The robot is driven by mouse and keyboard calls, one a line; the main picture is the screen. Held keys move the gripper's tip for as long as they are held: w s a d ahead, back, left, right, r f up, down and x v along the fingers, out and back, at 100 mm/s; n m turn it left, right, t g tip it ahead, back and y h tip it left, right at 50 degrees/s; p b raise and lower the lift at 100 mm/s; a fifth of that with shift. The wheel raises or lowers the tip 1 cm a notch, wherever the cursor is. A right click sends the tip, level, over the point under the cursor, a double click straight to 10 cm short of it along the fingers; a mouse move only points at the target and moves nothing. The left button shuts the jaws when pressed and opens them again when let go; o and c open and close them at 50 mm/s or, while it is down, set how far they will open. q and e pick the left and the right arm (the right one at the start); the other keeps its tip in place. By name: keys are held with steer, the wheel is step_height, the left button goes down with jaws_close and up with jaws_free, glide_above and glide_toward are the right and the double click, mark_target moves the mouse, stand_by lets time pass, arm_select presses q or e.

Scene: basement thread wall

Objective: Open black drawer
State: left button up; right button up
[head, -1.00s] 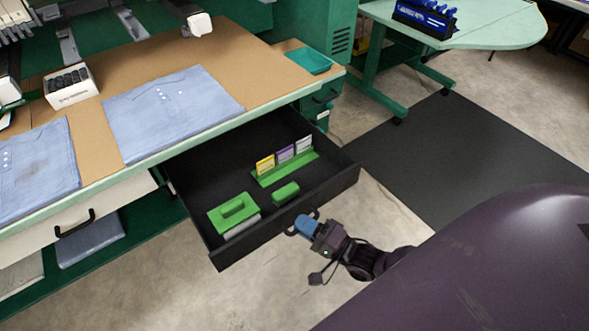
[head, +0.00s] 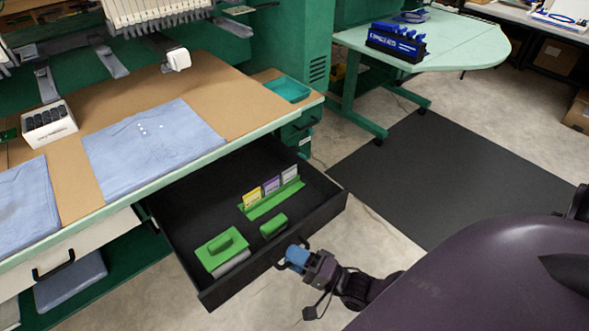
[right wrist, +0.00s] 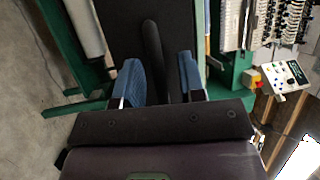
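The black drawer (head: 185,225) under the worktable is pulled well out, with its inside showing in the head view. Its dark handle (head: 283,262) is on the front panel. My right gripper (head: 292,257) is at this handle, with its blue fingertips beside it. In the right wrist view the two blue finger pads (right wrist: 158,82) stand apart, with the dark handle bar (right wrist: 153,45) between them. Gaps show on both sides of the bar, so the gripper looks open around it. My left gripper is not in view.
In the drawer are a green block (head: 222,248), a smaller green piece (head: 273,226) and a green card holder (head: 272,203). Folded blue shirts (head: 150,150) lie on the worktable. A white drawer (head: 75,250) is at left. A black mat (head: 440,170) covers open floor at right.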

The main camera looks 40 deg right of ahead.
steer(key=v, duration=1)
steer(key=shift+s+d, duration=0.2)
steer(key=shift+s, duration=0.2)
steer(key=shift+a+r, duration=0.1)
